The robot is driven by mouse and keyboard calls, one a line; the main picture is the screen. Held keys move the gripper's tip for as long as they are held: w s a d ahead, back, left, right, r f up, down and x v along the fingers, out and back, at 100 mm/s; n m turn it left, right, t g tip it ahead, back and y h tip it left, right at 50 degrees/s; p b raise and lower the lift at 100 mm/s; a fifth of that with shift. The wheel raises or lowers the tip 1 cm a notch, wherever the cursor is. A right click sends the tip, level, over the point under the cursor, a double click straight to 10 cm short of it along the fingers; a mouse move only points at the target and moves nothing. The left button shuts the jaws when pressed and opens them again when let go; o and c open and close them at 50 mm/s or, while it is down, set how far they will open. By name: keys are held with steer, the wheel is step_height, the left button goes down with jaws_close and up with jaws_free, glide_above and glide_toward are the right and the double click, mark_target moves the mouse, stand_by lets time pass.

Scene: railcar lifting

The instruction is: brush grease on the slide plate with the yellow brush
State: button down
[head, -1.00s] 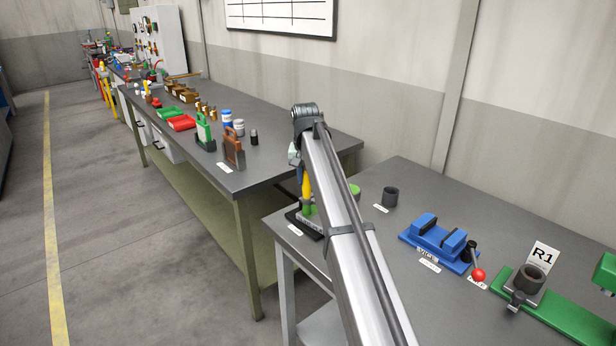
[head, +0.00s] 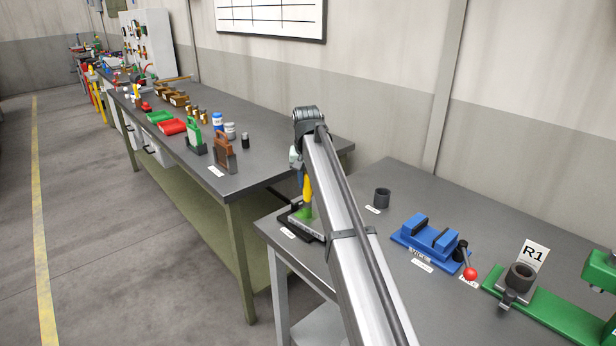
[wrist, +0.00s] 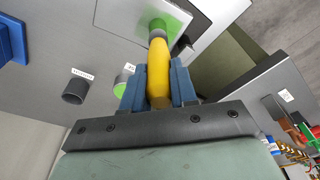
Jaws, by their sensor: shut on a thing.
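The yellow brush (wrist: 158,66) is held between the blue fingers of my gripper (wrist: 157,88). Its handle also shows in the head view (head: 307,190). The brush's grey collar and green bristle end point at the pale slide plate (wrist: 122,32), where green shows around the tip. In the head view the slide plate (head: 306,229) lies on a dark base at the bench's left corner, with green on its top under the brush. Exact bristle contact is hard to tell. A small pot with green contents (wrist: 122,82) stands beside the plate; my arm hides it in the head view.
A dark hollow cylinder (head: 382,198), a blue vise (head: 430,238) with a red-knobbed lever (head: 470,273) and a green fixture (head: 545,308) marked R1 stand to the right. A longer bench (head: 250,185) with tools is behind left, across a narrow gap.

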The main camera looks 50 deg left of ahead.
steer(key=shift+s+d, duration=0.4)
steer(key=shift+d, duration=0.45)
steer(key=w+r, duration=0.4)
steer(key=r, duration=0.4)
steer(key=shift+w+a, duration=0.15)
steer(key=shift+a, duration=0.05)
stand_by(1.5)
